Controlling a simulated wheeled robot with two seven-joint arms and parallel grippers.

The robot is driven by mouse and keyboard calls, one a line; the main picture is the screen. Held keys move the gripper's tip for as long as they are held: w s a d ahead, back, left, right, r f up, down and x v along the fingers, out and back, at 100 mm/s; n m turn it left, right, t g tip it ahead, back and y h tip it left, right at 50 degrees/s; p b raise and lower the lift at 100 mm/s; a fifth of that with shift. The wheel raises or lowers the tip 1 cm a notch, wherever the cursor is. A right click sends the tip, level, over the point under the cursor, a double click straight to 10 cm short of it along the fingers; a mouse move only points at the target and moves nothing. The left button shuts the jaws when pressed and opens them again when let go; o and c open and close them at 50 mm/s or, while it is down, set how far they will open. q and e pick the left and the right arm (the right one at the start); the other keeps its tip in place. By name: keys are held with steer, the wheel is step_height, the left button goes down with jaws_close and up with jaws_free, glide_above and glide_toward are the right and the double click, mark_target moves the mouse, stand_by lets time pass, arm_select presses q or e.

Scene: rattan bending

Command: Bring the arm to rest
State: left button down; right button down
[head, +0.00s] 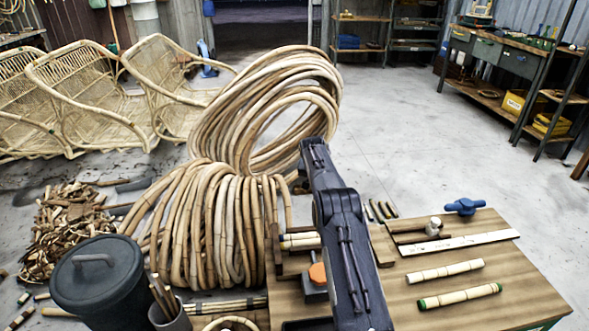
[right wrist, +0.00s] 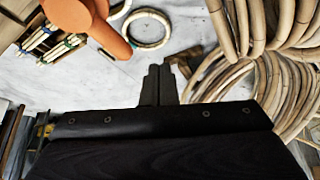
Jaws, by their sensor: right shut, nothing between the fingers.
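My right gripper (right wrist: 158,85) shows in the right wrist view with its two dark fingers together and nothing between them. It hangs over the pale floor, apart from the rattan coils (right wrist: 285,90) on the right. In the head view a dark arm of mine rises through the middle, over the left part of the workbench, and no gripper fingers can be made out on it. My left gripper is in neither view.
The wooden workbench (head: 440,300) holds rattan pieces (head: 460,295), a ruler (head: 460,243), a mallet (head: 433,226) and a blue-handled tool (head: 465,206). Big rattan coils (head: 215,225), a lidded bin (head: 100,285) and scraps (head: 65,225) crowd the left.

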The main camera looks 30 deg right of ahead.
steer(key=s+a+r+n+t+y, duration=0.1)
steer(key=s+a+r+y, duration=0.1)
steer(key=s+a+r, duration=0.75)
steer(key=s+a+r+n+t+y, duration=0.1)
steer(key=s+a+r+n+y, duration=0.15)
steer(key=s+a+r, duration=0.7)
steer(key=s+a+f+n+y, duration=0.1)
steer(key=s+a+n, duration=0.1)
steer(key=s+a, duration=0.55)
steer(key=s+a+f+n+y, duration=0.1)
steer(key=s+a, duration=0.3)
steer(key=s, duration=0.6)
steer(key=s+a+f+n+y, duration=0.1)
steer(key=s+a+n, duration=0.1)
steer(key=s+a, duration=0.5)
step_height(320, 180, up, 25)
steer(key=s+d+p, duration=0.2)
steer(key=p, duration=2.4)
steer(key=shift+r+m, duration=0.1)
steer(key=shift+m, duration=0.15)
